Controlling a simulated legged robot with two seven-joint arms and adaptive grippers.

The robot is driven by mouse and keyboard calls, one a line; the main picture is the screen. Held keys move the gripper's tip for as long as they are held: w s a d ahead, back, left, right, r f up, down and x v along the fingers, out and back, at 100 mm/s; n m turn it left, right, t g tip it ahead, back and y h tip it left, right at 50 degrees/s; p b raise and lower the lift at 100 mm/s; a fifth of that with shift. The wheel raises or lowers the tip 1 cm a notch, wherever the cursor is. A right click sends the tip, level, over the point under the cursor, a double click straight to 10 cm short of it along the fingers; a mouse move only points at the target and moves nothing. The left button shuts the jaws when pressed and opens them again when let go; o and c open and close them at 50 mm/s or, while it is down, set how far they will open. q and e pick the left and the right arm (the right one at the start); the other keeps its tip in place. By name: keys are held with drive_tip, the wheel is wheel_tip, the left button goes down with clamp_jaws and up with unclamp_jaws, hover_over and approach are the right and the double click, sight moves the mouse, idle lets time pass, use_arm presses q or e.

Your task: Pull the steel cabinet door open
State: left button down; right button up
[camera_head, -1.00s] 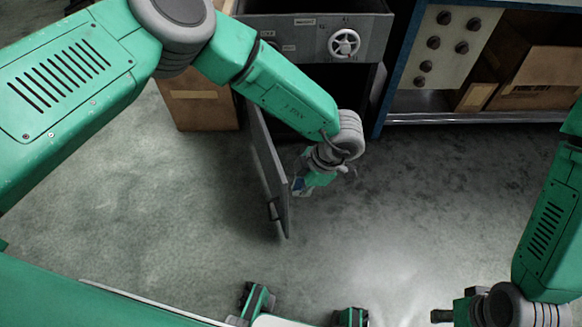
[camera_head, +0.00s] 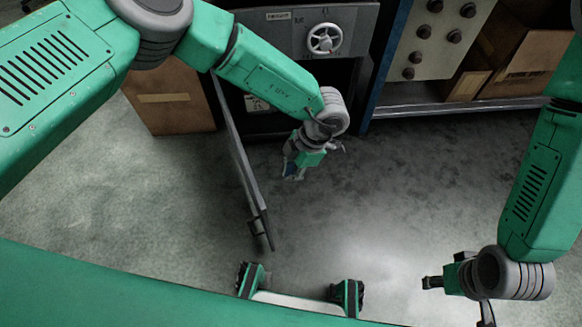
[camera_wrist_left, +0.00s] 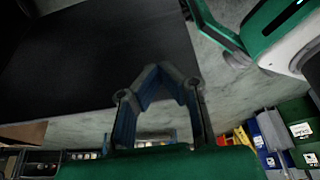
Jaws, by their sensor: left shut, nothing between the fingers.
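The steel cabinet (camera_head: 350,20) stands at the top middle of the head view, with a white handwheel on its front. Its grey door (camera_head: 238,155) stands swung out toward me, seen nearly edge-on, with a handle (camera_head: 256,226) near its free edge. My left gripper (camera_head: 292,172) is on the inner, right side of the door, apart from it. In the left wrist view its fingers (camera_wrist_left: 158,78) meet at the tips and hold nothing, with a dark flat panel (camera_wrist_left: 80,55) behind them. My right gripper (camera_head: 430,283) is low at the right, away from the door; its fingers are too small to judge.
A cardboard box (camera_head: 170,105) stands left of the cabinet, beside the door's hinge side. A blue-framed shelf (camera_head: 440,112) with cardboard boxes is at the upper right. Grey floor (camera_head: 385,190) is clear to the right of the door. Coloured bins (camera_wrist_left: 275,130) show in the wrist view.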

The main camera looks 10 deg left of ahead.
use_arm(q)
drive_tip(key=s+a+f+b, duration=0.2)
drive_tip(key=s+a+f, duration=0.1)
drive_tip(key=a+f, duration=0.2)
drive_tip(key=shift+a+f, duration=0.15)
drive_tip(key=shift+f, duration=0.2)
drive_tip(key=shift+s, duration=0.15)
drive_tip(key=s+a+m+p, duration=0.1)
drive_tip(key=s+a+p, duration=0.1)
drive_tip(key=a, duration=0.4)
drive_tip(key=s+a+m+t+p, duration=0.1)
drive_tip(key=s+a+p, duration=0.2)
drive_tip(key=a, duration=0.4)
drive_tip(key=s+a+m+p, duration=0.2)
drive_tip(key=s+a+p, duration=0.1)
drive_tip(key=a, duration=0.3)
drive_tip(key=shift+s+a+p, duration=0.2)
drive_tip(key=shift+a+p, duration=0.2)
drive_tip(key=shift+p, duration=0.5)
drive_tip(key=shift+d, duration=0.15)
